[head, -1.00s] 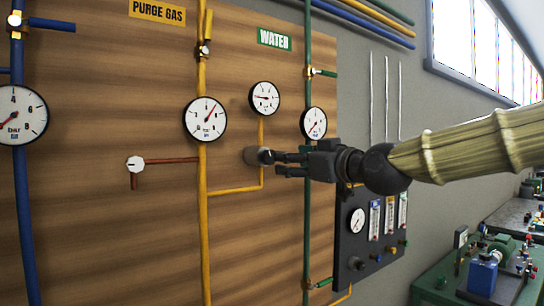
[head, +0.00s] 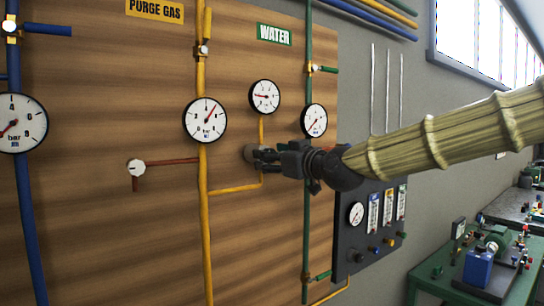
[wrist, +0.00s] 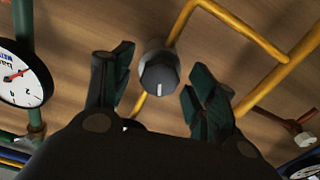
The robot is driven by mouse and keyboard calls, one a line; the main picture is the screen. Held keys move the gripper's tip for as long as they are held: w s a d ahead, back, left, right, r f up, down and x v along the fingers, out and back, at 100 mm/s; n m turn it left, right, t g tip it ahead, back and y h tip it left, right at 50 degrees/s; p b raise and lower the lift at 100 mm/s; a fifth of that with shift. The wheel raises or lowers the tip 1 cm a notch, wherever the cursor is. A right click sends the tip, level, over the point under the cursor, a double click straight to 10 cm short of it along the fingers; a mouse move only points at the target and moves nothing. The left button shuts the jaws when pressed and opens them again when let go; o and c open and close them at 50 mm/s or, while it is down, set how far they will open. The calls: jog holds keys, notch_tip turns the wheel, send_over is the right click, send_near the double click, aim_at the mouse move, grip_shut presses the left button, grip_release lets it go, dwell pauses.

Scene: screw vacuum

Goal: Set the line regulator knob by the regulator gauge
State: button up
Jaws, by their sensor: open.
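The grey regulator knob (head: 249,153) sticks out of the wooden panel, largely hidden by my gripper in the head view. In the wrist view the knob (wrist: 158,76) is plain, with a white pointer mark toward the picture's bottom. My gripper (head: 262,161) is open, its dark fingers on either side of the knob with gaps in the wrist view. A white gauge (head: 264,97), likely the regulator gauge, sits above the knob on the yellow pipe. Its needle points left; its numbers are too small to read.
A larger gauge (head: 205,120) is on the yellow line to the left. Another gauge (head: 314,119) is on the green pipe (head: 307,215) behind my gripper. A white-handled valve (head: 135,168) is at left. A dark instrument panel (head: 363,240) is at lower right.

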jog(key=shift+c, duration=0.5)
jog(key=c, duration=0.9)
jog(key=shift+c, duration=0.2)
jog(key=shift+f+b, duration=0.1)
jog(key=shift+b, duration=0.2)
jog(key=shift+m+b, duration=4.15)
jog(key=shift+m, duration=2.35)
